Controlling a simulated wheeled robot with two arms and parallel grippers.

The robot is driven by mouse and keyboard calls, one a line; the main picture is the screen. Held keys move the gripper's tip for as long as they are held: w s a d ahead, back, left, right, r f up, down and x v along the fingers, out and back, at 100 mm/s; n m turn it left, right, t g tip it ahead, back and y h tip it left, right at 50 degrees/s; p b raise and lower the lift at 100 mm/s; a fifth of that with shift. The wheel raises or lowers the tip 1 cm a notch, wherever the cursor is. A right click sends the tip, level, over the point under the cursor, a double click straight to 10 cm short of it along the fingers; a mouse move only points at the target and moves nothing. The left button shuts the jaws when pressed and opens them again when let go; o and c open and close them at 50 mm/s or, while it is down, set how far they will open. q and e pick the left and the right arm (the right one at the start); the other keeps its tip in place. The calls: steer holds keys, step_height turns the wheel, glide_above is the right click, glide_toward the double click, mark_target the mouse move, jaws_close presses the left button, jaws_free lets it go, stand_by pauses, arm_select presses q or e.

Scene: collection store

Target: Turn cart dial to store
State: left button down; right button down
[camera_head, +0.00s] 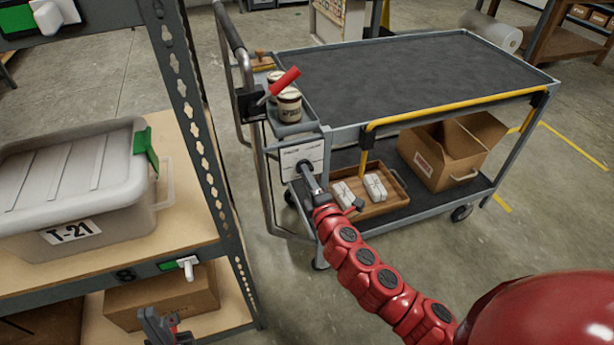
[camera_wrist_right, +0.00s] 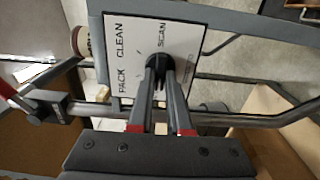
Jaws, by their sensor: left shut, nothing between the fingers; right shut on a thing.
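The cart (camera_head: 345,130) has a white dial plate (camera_head: 300,153) on its near left end. In the right wrist view the plate (camera_wrist_right: 130,45) reads PACK, CLEAN and SCAN; a further label at its lower right is mostly hidden. The dark round dial (camera_wrist_right: 157,62) sits in the plate's middle. My right gripper (camera_head: 309,180) is shut on the dial, and its fingers also show in the right wrist view (camera_wrist_right: 160,78). I cannot tell which label the dial points to. My left gripper (camera_head: 160,328) is shut and empty, low by the shelf, away from the cart.
A red lever (camera_head: 283,82) and two jars (camera_head: 289,105) are above the plate. A wooden tray (camera_head: 398,185) with wrapped bundles and a cardboard box (camera_head: 455,148) sit on the cart's lower deck. A shelf rack (camera_head: 195,120) with a grey T-21 bin (camera_head: 75,180) stands left.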

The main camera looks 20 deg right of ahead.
steer(key=c, duration=0.9)
jaws_free()
steer(key=shift+o, duration=0.2)
steer(key=s+p, duration=0.3)
steer(key=s, duration=1.4)
steer(key=shift+s+d, duration=0.25)
steer(key=shift+d, duration=0.05)
